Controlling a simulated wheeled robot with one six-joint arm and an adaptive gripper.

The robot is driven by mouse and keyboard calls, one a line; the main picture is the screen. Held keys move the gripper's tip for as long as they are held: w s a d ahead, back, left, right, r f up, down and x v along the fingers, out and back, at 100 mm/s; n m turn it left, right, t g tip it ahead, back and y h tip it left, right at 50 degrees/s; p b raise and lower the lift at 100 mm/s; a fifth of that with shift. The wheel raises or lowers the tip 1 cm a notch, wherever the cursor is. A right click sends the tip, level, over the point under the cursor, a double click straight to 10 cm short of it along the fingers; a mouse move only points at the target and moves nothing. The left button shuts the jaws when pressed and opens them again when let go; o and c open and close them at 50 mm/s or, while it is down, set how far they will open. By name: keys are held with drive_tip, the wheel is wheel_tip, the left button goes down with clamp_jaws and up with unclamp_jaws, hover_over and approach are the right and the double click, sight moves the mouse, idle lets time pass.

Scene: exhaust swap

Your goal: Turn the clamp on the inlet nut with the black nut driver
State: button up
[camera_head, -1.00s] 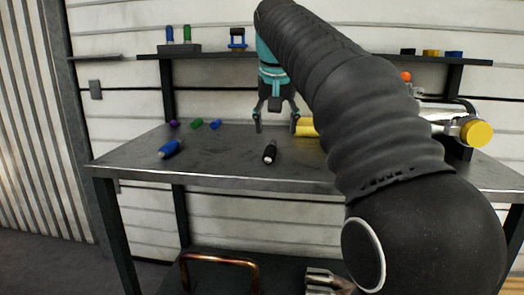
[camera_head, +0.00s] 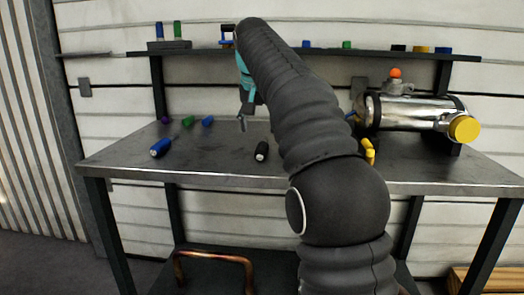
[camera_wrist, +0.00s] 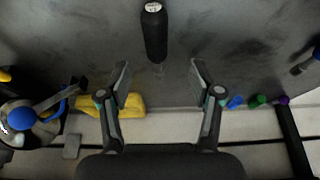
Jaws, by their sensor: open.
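The black nut driver (camera_head: 261,151) lies on the bench top near its front edge. In the wrist view it is a black handle (camera_wrist: 154,32) with a pale end, just beyond my fingertips and roughly centred between them. My gripper (camera_head: 243,121) is over the bench, partly hidden behind my arm. In the wrist view my gripper (camera_wrist: 159,72) is open and empty.
A blue-handled tool (camera_head: 161,146) and small purple, green and blue pieces lie on the left of the bench (camera_head: 215,165). A yellow object (camera_head: 369,151) lies before the canister. A shelf (camera_head: 300,51) runs behind. A copper pipe (camera_head: 215,256) is below.

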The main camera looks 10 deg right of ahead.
sight(262, 145)
drive_tip(key=shift+d+b+x, duration=0.15)
drive_tip(key=shift+b+x, duration=0.35)
drive_tip(key=shift+x, duration=1.5)
drive_tip(key=shift+d+b+x, duration=0.15)
drive_tip(key=shift+b+x, duration=0.3)
drive_tip(key=shift+x, duration=1.5)
clamp_jaws()
drive_tip(key=shift+r, duration=0.1)
wheel_tip(262, 145, up, 9)
drive_tip(key=shift+w+f+p, duration=0.1)
drive_tip(key=shift+f+p, duration=0.05)
drive_tip(key=shift+p, duration=0.9)
drive_tip(key=shift+r, duration=0.5)
